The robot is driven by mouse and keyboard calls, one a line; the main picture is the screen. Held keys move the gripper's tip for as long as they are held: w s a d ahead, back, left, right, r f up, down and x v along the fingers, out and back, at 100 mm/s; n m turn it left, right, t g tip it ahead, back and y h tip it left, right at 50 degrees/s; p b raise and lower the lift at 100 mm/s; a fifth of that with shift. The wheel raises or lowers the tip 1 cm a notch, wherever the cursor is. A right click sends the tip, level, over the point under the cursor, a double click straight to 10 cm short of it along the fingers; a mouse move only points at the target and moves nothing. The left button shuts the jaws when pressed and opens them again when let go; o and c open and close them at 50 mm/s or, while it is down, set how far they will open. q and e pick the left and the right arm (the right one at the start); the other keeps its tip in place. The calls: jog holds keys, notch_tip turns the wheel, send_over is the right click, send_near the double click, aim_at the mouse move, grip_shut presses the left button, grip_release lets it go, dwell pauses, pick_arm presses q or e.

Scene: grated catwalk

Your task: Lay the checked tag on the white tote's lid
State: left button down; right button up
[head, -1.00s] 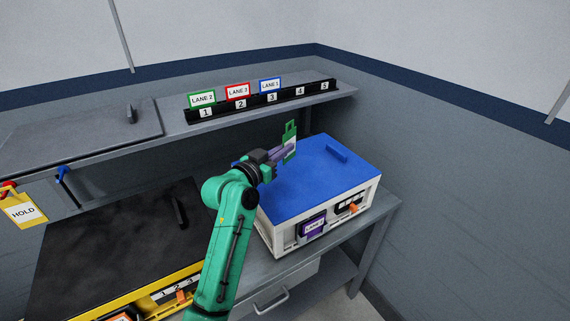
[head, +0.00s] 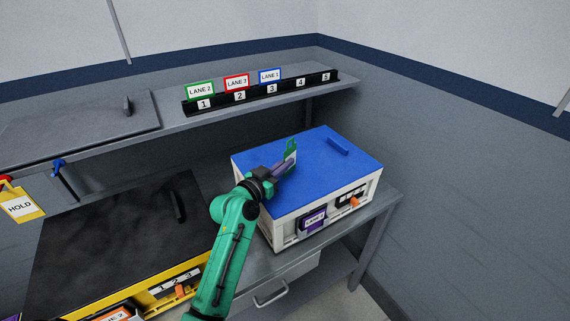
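The white tote (head: 318,213) stands on the grey bench at the right, with a flat blue lid (head: 325,168) that has a raised blue handle near its right side. My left gripper (head: 287,165) is over the left half of the lid, its fingers shut on a green-edged tag (head: 291,147). The tag stands roughly upright, low over the lid; I cannot tell whether its lower edge touches. Its marking is too small to read. My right gripper is not in view.
A purple-framed lane card (head: 314,220) and an orange piece are on the tote's front. A shelf behind has a black numbered rack (head: 262,98) with three lane cards.

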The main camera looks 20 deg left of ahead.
pick_arm(q)
jog(key=c, duration=1.1)
grip_release()
jog(key=shift+r+p, duration=1)
jog(key=shift+s+a+f+b, duration=0.25)
jog(key=shift+s+f+b, duration=0.45)
jog(key=shift+b, duration=0.2)
jog(key=b+v, duration=0.2)
jog(key=v, duration=0.3)
jog(key=shift+s+r, duration=0.1)
jog(key=shift+s, duration=0.1)
jog(key=shift+s+a+r, duration=0.1)
jog(key=shift+s+r, duration=0.1)
jog(key=shift+s, duration=0.15)
